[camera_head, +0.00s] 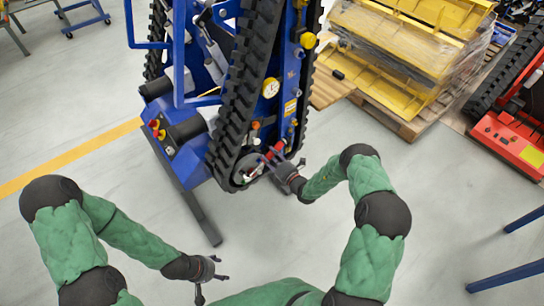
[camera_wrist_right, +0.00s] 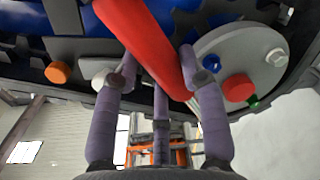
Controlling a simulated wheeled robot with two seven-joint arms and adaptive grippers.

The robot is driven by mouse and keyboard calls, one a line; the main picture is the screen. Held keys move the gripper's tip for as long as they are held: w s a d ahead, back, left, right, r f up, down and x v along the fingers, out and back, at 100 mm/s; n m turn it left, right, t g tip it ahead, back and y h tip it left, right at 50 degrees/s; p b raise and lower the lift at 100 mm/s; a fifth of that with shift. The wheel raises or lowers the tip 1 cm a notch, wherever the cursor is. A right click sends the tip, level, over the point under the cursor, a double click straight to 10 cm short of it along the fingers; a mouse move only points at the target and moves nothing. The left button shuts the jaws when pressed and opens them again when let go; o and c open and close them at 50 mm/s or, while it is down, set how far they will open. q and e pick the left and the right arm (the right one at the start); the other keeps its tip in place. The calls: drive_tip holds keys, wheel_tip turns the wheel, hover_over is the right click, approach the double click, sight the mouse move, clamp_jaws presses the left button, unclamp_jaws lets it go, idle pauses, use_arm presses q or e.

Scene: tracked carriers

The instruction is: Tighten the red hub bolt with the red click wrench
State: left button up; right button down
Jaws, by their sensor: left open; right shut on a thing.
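My right gripper (camera_head: 280,162) is at the lower end of the blue tracked carrier (camera_head: 215,155). In the right wrist view its fingers (camera_wrist_right: 155,82) are closed around the red wrench (camera_wrist_right: 150,40), which runs from the upper left down between them. The wrench also shows in the head view (camera_head: 275,150). The red hub bolt (camera_wrist_right: 238,88) sits on a grey round hub (camera_wrist_right: 235,55), just right of the fingers. Whether the wrench touches any bolt is hidden. My left gripper (camera_head: 212,283) is open and empty, low over the floor.
The hub also carries a silver bolt (camera_wrist_right: 277,57), a blue socket and a green part. An orange cap (camera_wrist_right: 58,72) is at left. Yellow parts on a pallet (camera_head: 400,60) and a red tracked machine (camera_head: 510,135) stand at right. The floor around my left gripper is clear.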

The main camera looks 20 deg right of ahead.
drive_tip(key=shift+s+a+r+n+p, duration=0.1)
drive_tip(key=shift+a+r+n+p, duration=0.3)
drive_tip(key=shift+r+n+p, duration=0.3)
drive_tip(key=shift+r, duration=0.15)
drive_tip(key=shift+s+a+r+n+p, duration=0.1)
drive_tip(key=shift+a+r+n+p, duration=0.2)
drive_tip(key=shift+s+a+r+n+p, duration=0.2)
drive_tip(key=shift+a+r+n+p, duration=0.4)
drive_tip(key=shift+n, duration=0.1)
drive_tip(key=shift+f, duration=0.1)
drive_tip(key=shift+w+d+f+m+b, duration=0.15)
drive_tip(key=shift+d+f+m+b, duration=0.3)
drive_tip(key=shift+d+m+b, duration=0.05)
drive_tip(key=shift+w+d+f+m+b, duration=0.15)
drive_tip(key=shift+d+f+m+b, duration=0.25)
drive_tip(key=shift+f+m+b, duration=0.15)
